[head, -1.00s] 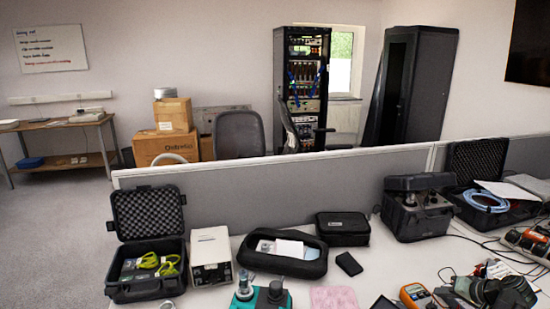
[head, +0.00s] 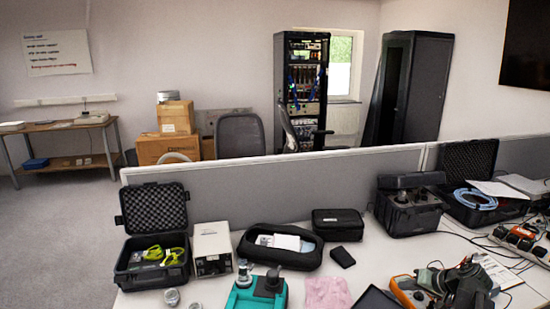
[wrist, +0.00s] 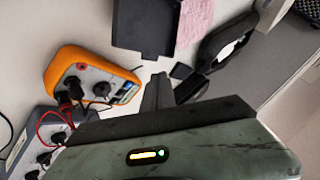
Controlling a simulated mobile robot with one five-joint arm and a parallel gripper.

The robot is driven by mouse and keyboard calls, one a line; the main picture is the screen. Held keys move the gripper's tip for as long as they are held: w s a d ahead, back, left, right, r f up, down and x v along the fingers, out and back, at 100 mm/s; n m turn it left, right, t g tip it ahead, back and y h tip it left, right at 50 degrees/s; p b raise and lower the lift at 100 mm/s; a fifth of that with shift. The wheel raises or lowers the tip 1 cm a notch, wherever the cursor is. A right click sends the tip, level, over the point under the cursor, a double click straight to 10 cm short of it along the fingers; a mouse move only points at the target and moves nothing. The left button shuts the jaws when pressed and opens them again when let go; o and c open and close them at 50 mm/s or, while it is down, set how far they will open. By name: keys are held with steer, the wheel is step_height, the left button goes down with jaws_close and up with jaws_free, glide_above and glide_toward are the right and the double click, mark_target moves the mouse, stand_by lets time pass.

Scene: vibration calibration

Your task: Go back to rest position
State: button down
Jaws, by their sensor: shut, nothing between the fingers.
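My gripper (wrist: 160,88) shows in the wrist view, its dark fingers together with nothing held between them. They stand above the white table, beyond the grey-green housing with a lit indicator. In the head view my gripper (head: 462,284) is at the lower right, its grey and black body over the table's near part, beside an orange meter (head: 404,292). The fingertips are hard to make out there. The orange meter also shows at the left in the wrist view (wrist: 92,70). No contact with any object is visible.
A dark tray (wrist: 146,28) and a pink cloth (wrist: 195,22) lie on the table. A teal device (head: 245,298), a white box (head: 212,249), an open black case (head: 152,280) and a black pouch (head: 339,223) stand leftward. A grey partition (head: 300,183) runs behind.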

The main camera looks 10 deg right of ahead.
steer(key=w+a+n+g+y+p, duration=0.15)
steer(key=w+a, duration=0.35)
steer(key=a, duration=0.8)
steer(key=s+a+n+g+p, duration=0.1)
steer(key=a+n, duration=0.1)
steer(key=a, duration=0.7)
steer(key=s+a+n+g+h+p, duration=0.1)
steer(key=a+n+g, duration=0.1)
steer(key=a, duration=0.7)
steer(key=s+a+f+n+g+p, duration=0.1)
steer(key=a+n+g, duration=0.1)
steer(key=a, duration=0.7)
steer(key=shift+a, duration=0.25)
steer(key=shift+s+a+f+g+h, duration=0.15)
steer(key=shift+s+a+g+h, duration=0.2)
steer(key=shift+s, duration=0.25)
steer(key=shift+s+a+f+g+h, duration=0.1)
steer(key=shift+s+f+g+h, duration=0.1)
steer(key=shift+s+h, duration=0.3)
steer(key=s+d+m, duration=0.1)
steer(key=s+d+h, duration=0.1)
steer(key=d, duration=0.1)
steer(key=s+d+m+g+h, duration=0.1)
steer(key=shift+d+f+m, duration=0.3)
steer(key=shift+d+m, duration=0.05)
